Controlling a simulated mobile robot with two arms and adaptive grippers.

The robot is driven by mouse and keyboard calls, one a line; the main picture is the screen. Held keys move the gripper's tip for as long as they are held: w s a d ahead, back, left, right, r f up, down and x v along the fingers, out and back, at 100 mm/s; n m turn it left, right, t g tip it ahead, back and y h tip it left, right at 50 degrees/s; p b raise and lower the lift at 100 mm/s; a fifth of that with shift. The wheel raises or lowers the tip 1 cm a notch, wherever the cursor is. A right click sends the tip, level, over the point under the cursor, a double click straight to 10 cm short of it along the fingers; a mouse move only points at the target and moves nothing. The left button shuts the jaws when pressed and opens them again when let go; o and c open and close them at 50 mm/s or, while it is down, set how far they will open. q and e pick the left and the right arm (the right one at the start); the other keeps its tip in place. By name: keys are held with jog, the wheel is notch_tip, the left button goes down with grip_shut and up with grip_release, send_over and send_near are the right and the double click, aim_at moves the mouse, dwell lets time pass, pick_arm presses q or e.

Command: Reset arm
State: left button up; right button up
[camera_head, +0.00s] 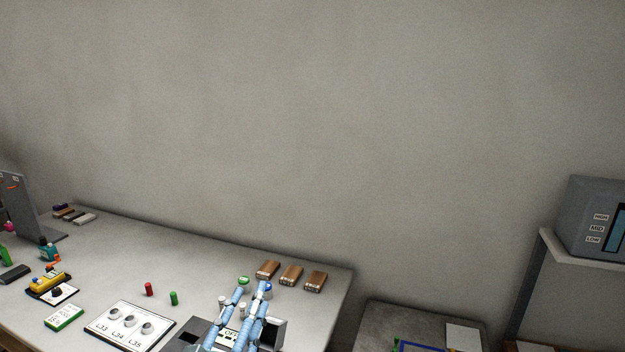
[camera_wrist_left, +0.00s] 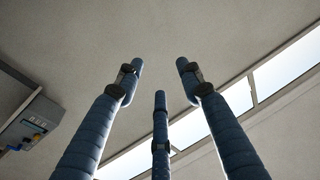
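My left gripper (camera_head: 251,291) is at the bottom of the head view, its blue segmented fingers in front of the right part of the table (camera_head: 215,260). In the left wrist view three blue fingers of the left gripper (camera_wrist_left: 160,68) stand apart with nothing between them, against the ceiling and a bright window strip. They are open and empty. My right gripper shows in neither view.
Three brown blocks (camera_head: 291,276) lie near the table's back right edge. A white board with round pieces (camera_head: 130,325), a red cylinder (camera_head: 149,289) and a green one (camera_head: 173,298) are left of the gripper. A grey box (camera_head: 598,215) stands on a shelf at right.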

pick_arm(q)
jog(key=s+a+f+n+g+y, duration=0.1)
jog(key=s+a+f+g, duration=0.25)
jog(key=f, duration=0.35)
jog(key=s+a+f+g+y, duration=0.2)
jog(key=s+f, duration=0.2)
jog(key=f, duration=0.3)
jog(key=s+a+f+n+g+y, duration=0.1)
jog(key=s+a+f+g, duration=0.25)
jog(key=f, duration=0.35)
jog(key=s+f+m+g, duration=0.1)
jog(key=s+f+g, duration=0.35)
jog(key=s, duration=0.45)
jog(key=s+f+g, duration=0.3)
jog(key=s+f, duration=0.2)
jog(key=s, duration=0.5)
notch_tip(320, 180, down, 27)
jog(key=s, duration=0.1)
jog(key=s+a+f+g, duration=0.2)
jog(key=s+a+f, duration=0.1)
jog(key=s+f, duration=1.3)
jog(key=shift+s+a+m+h, duration=0.15)
jog(key=shift+s+m+h, duration=0.2)
jog(key=shift+s, duration=0.3)
